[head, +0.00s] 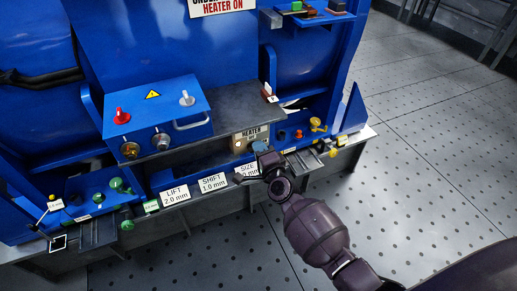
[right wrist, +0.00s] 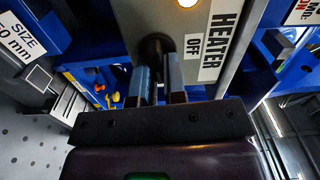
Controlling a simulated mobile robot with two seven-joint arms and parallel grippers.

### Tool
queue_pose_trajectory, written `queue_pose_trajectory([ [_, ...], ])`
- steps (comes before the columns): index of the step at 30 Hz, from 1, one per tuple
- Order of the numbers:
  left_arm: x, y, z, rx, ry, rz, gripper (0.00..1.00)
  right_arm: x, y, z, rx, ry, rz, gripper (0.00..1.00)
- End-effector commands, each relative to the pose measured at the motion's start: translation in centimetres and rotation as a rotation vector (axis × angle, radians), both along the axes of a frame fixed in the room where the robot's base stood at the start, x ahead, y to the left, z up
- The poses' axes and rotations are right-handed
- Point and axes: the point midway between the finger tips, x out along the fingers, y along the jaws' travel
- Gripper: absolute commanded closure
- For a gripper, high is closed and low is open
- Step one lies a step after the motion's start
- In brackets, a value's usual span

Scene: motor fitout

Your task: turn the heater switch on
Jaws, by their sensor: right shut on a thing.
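The heater panel (head: 250,134) is a beige plate on the front of the blue motor housing. In the right wrist view the panel (right wrist: 183,25) reads HEATER, with an OFF label (right wrist: 193,45) beside the switch and a glowing yellow-orange lamp (right wrist: 187,3). The dark round heater switch (right wrist: 155,47) sticks out of the panel and is partly hidden by the fingers. My right gripper (head: 262,152) is at the panel's lower edge; its fingers (right wrist: 158,82) are shut on the switch. Which way the switch points is hard to tell. My left gripper is not in view.
A blue control box (head: 155,112) with a red knob, a grey knob and a handle stands left of the panel. LIFT, SHIFT and SIZE labels line the ledge below. Small coloured parts (head: 318,125) sit close on the right. The perforated floor (head: 430,150) is clear.

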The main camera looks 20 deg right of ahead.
Motion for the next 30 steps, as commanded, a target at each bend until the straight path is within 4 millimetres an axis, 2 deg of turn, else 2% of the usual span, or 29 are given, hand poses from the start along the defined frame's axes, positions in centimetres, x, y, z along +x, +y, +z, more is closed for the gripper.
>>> queue_pose_trajectory([
  [9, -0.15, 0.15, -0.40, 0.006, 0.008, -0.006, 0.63, -0.07, 0.01, -0.27, 0.075, 0.006, 0.000, 1.00],
  [21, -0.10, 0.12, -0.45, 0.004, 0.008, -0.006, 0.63, -0.06, 0.01, -0.23, 0.080, 0.005, 0.000, 1.00],
  [22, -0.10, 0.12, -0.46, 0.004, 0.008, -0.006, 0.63, -0.06, 0.00, -0.23, 0.080, 0.005, 0.000, 0.87],
  [27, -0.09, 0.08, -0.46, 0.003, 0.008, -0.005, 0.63, -0.04, 0.00, -0.20, 0.080, 0.005, 0.000, 0.63],
  [30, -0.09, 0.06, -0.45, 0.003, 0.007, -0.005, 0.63, -0.03, 0.01, -0.17, 0.079, 0.004, 0.000, 0.63],
])
